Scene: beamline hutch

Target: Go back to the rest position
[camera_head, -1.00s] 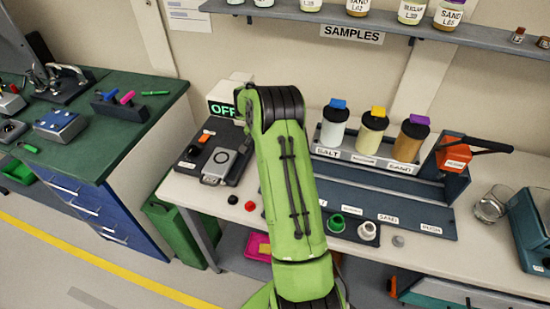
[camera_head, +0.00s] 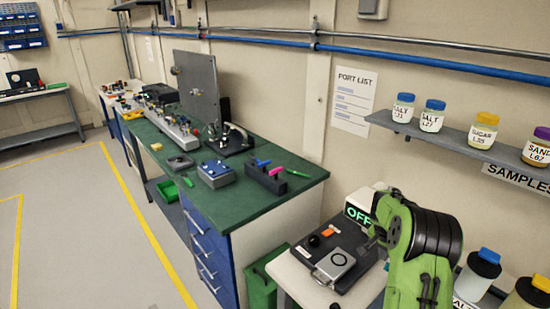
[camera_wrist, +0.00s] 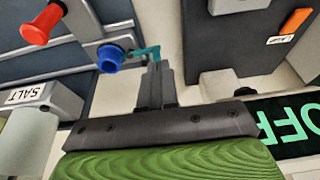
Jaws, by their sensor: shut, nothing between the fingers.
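My green arm (camera_head: 415,245) rises at the lower right of the head view, bent, with a black ribbed joint on top. My gripper (camera_wrist: 156,72) shows in the wrist view, with its dark fingers together and nothing between them. A teal piece (camera_wrist: 146,51) and a blue round knob (camera_wrist: 110,58) appear just beyond the fingertips; I cannot tell how far off they are.
The lit OFF sign (camera_head: 358,214) and a dark device (camera_head: 335,262) stand on the bench left of my arm. Sample jars sit on a wall shelf (camera_head: 455,143). A green-topped bench (camera_head: 240,195) runs along the wall. The grey floor (camera_head: 75,230) at left is clear.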

